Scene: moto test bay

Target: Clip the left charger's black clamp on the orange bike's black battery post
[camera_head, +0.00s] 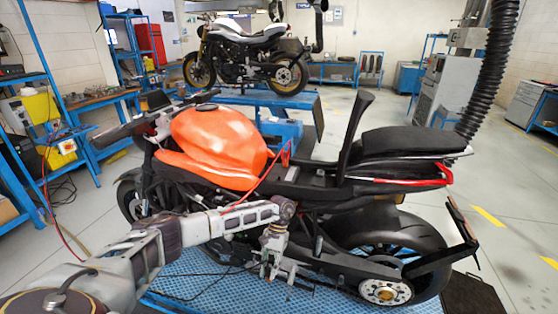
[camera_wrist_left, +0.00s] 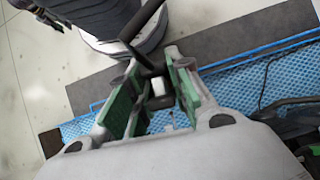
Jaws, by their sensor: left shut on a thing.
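The orange bike (camera_head: 215,145) stands on a blue patterned platform, its black seat to the right. My left gripper (camera_head: 277,268) hangs low in front of the bike's side, below the seat frame. In the left wrist view its green-padded fingers (camera_wrist_left: 150,82) are shut on a black clamp (camera_wrist_left: 149,66), which is partly hidden between them. A red clamp (camera_head: 286,152) shows by the rear of the tank, with a red cable leading from it. The black battery post cannot be made out. My right gripper is out of view.
A blue shelf rack (camera_head: 38,180) with a yellow box stands at the left, cables hanging to the floor. A second bike (camera_head: 245,58) stands behind on a blue lift. A black ribbed hose (camera_head: 488,70) hangs at the right. Floor at the right is mostly clear.

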